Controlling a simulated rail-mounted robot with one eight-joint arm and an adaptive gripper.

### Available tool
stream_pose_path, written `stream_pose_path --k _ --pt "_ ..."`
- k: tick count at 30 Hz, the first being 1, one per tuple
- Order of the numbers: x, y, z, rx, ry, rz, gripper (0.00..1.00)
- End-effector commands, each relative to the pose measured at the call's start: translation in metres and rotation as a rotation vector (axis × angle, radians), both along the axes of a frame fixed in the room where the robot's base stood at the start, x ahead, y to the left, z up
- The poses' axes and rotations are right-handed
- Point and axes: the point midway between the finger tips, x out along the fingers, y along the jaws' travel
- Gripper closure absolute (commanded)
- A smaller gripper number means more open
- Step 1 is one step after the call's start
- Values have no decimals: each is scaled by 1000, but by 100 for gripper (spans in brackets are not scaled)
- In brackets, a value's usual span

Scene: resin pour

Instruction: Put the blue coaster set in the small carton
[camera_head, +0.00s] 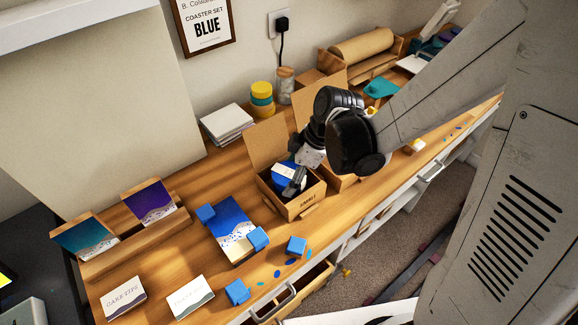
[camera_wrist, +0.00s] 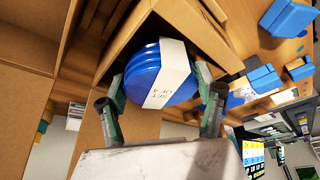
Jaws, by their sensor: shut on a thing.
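The blue coaster set (camera_head: 282,178) is a stack of round blue coasters with a white paper band; the band reads "SET OF 4" in the wrist view (camera_wrist: 143,72). My gripper (camera_head: 294,180) is shut on the set, with one finger on each side of it in the wrist view (camera_wrist: 161,82). The small carton (camera_head: 297,209) stands open on the bench, its flap raised at the back. The set is at the carton's mouth, at least partly inside its walls. Whether it touches the carton floor is hidden.
A second open carton (camera_head: 345,183) stands close to the right, partly behind my arm. A blue-and-white panel (camera_head: 231,223) with blue blocks lies to the left. Stacked white sheets (camera_head: 227,123) and yellow-teal jars (camera_head: 262,97) stand behind. Loose blue blocks (camera_head: 237,291) lie near the front edge.

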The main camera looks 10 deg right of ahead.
Motion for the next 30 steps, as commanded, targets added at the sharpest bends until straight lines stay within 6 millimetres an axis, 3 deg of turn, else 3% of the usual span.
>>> stream_pose_path --k 28,29,30 --pt "0 0 -14 0 0 0 68" --pt "0 0 -14 0 0 0 29" --pt "0 0 -14 0 0 0 25"
